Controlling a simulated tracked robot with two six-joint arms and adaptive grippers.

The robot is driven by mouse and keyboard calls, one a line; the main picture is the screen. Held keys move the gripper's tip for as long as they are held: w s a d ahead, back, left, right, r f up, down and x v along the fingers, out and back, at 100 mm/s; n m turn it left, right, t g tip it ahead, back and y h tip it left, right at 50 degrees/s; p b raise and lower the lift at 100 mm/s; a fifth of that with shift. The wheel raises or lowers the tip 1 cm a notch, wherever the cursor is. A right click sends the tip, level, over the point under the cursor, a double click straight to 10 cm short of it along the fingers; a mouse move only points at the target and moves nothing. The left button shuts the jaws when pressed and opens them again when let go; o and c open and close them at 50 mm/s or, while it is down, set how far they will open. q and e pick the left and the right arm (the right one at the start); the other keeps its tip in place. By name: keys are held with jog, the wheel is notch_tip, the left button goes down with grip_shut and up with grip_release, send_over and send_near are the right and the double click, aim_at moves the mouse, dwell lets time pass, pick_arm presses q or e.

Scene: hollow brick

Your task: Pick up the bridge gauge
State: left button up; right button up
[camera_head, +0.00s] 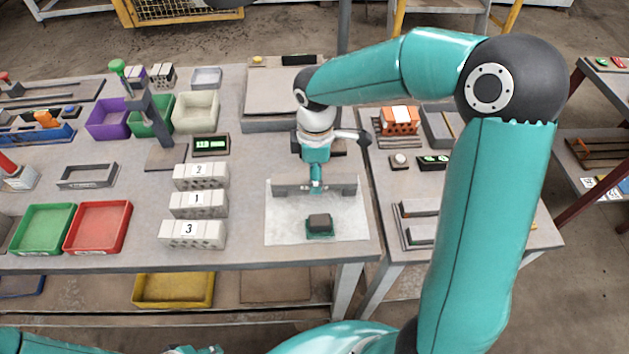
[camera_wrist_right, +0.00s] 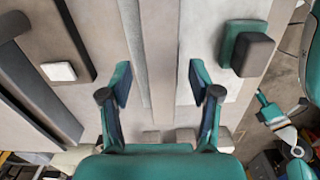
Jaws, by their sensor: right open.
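The bridge gauge, which I take to be the long grey bar (camera_head: 338,187) with a foot at each end, lies on a white sheet near the front right of the main table. In the right wrist view the bar (camera_wrist_right: 160,60) runs between my fingers. My right gripper (camera_head: 316,186) reaches down over the middle of the bar. Its two fingers (camera_wrist_right: 161,84) are apart, one on each side; I cannot tell whether they touch it. Only a teal sliver, perhaps my left gripper (camera_head: 192,350), shows at the bottom edge.
A dark block on a green base (camera_head: 320,222) sits just in front of the bar, also on the white sheet (camera_head: 352,228). Numbered hollow bricks (camera_head: 197,204) stand to the left. A grey plate (camera_head: 270,92) lies behind. A side table (camera_head: 470,262) stands right.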

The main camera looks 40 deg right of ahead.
notch_tip(320, 180, down, 3)
jog(key=shift+a+f, duration=0.1)
jog(key=shift+a, duration=0.05)
jog(key=shift+c, duration=0.3)
grip_shut()
